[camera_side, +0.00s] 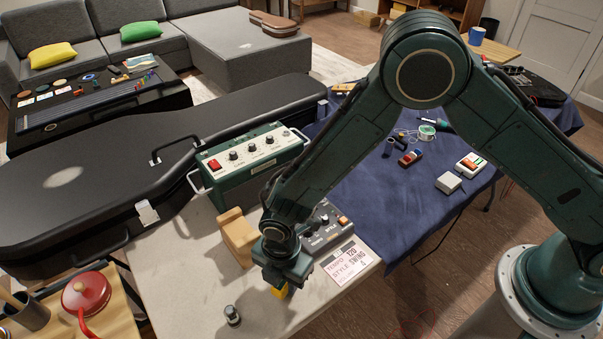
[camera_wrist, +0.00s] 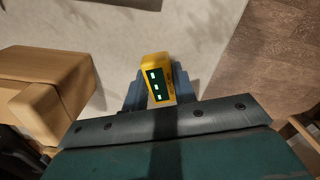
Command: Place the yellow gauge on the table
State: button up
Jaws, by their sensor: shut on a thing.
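The yellow gauge (camera_wrist: 156,64) is between the fingers of my gripper (camera_wrist: 158,88) in the wrist view. It has a dark face with white marks. My gripper is shut on it. In the side view my gripper (camera_side: 284,284) points down over the front part of the light table (camera_side: 185,285), and only a small yellow piece of the gauge (camera_side: 280,292) shows below it. I cannot tell whether the gauge touches the table top.
A wooden block (camera_side: 236,238) stands left of my gripper. A dark control box (camera_side: 328,226) and a printed card (camera_side: 348,260) lie behind and right. A small dark cylinder (camera_side: 232,315) stands to the front left. A green amplifier (camera_side: 255,160) stands further back. The table's right edge is close.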

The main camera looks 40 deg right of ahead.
jog(key=shift+f, duration=0.15)
jog(key=o, duration=1.1)
jog(key=shift+c, duration=0.2)
notch_tip(320, 180, up, 12)
jog(key=shift+r, duration=0.2)
dwell(0.5)
